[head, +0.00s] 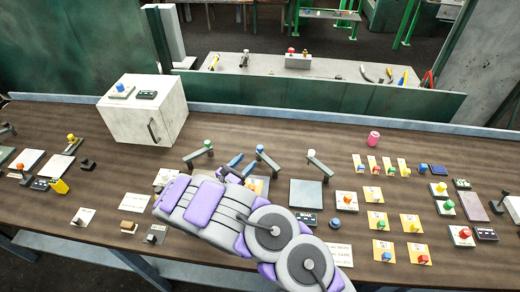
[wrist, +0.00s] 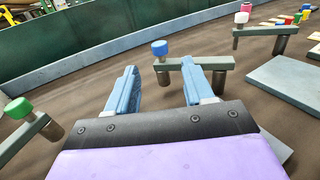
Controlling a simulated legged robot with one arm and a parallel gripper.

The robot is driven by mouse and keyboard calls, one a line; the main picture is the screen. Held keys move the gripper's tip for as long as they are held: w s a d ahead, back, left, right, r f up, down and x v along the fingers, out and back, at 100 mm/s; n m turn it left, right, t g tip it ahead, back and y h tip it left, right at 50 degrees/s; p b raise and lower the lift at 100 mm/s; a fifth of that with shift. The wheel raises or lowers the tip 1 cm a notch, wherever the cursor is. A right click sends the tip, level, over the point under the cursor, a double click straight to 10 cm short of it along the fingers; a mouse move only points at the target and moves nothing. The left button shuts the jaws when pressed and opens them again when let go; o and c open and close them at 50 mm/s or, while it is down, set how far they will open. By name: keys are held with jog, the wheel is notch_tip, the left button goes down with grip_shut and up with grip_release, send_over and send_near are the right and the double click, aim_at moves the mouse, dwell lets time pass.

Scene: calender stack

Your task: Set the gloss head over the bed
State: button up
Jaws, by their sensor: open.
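Several swing heads with coloured knobs stand on the bench; I cannot tell which is the gloss head. The blue-knobbed head (head: 267,161) has its arm angled down to the right; in the wrist view its blue knob (wrist: 160,48) shows beyond and between my fingers. The green-knobbed head (head: 198,154) is on the left and the white-knobbed head (head: 320,165) on the right. My gripper (head: 242,166) is open and empty, near the blue-knobbed head; it also shows in the wrist view (wrist: 163,85). A grey flat bed (head: 306,193) lies right of it. My arm hides part of the bench.
A white cabinet (head: 140,112) stands at the back left. A pink cylinder (head: 374,138) and several coloured blocks on yellow cards (head: 410,222) are on the right. A low green wall (head: 320,95) runs behind the bench.

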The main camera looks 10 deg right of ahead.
aim_at(258, 150)
jog(key=b+x, duration=0.1)
jog(key=x, duration=0.8)
jog(key=shift+w+d, duration=0.25)
jog(key=shift+d, duration=0.05)
jog(key=shift+a, duration=0.15)
jog(key=shift+a, duration=0.15)
jog(key=shift+c, duration=1.1)
grip_shut()
